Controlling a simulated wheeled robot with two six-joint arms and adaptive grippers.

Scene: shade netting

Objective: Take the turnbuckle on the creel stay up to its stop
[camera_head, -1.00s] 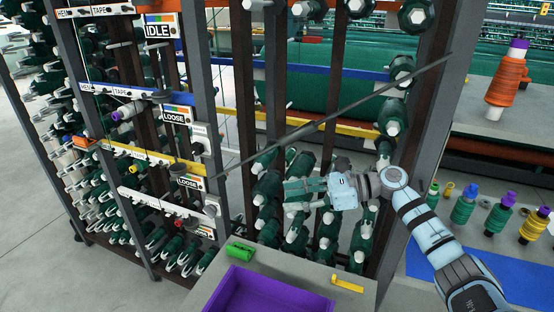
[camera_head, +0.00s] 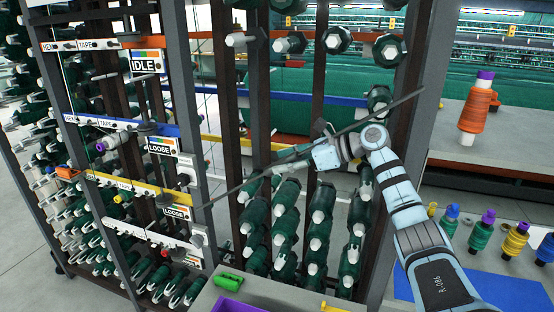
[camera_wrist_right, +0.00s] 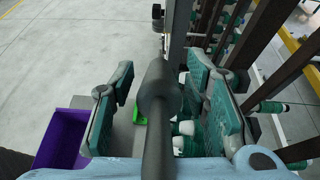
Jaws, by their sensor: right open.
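The creel stay (camera_head: 400,102) is a dark thin rod slanting up to the right across the front of the creel. In the right wrist view its turnbuckle (camera_wrist_right: 160,92) is a thick dark cylinder, with thinner rod above and below it. My right gripper (camera_head: 283,162) is at the stay's middle and partly hides it in the head view. In the wrist view its green fingers (camera_wrist_right: 160,105) stand wide open, one on each side of the turnbuckle, with gaps. I cannot tell how deep the turnbuckle sits between them. My left gripper is not in view.
Green bobbins (camera_head: 287,205) fill the creel behind the stay. An IDLE sign (camera_head: 146,65) and LOOSE signs (camera_head: 160,147) hang on the left post. Below are a purple bin (camera_head: 238,306) and a green block (camera_head: 232,280). Coloured spools (camera_head: 482,230) stand at right.

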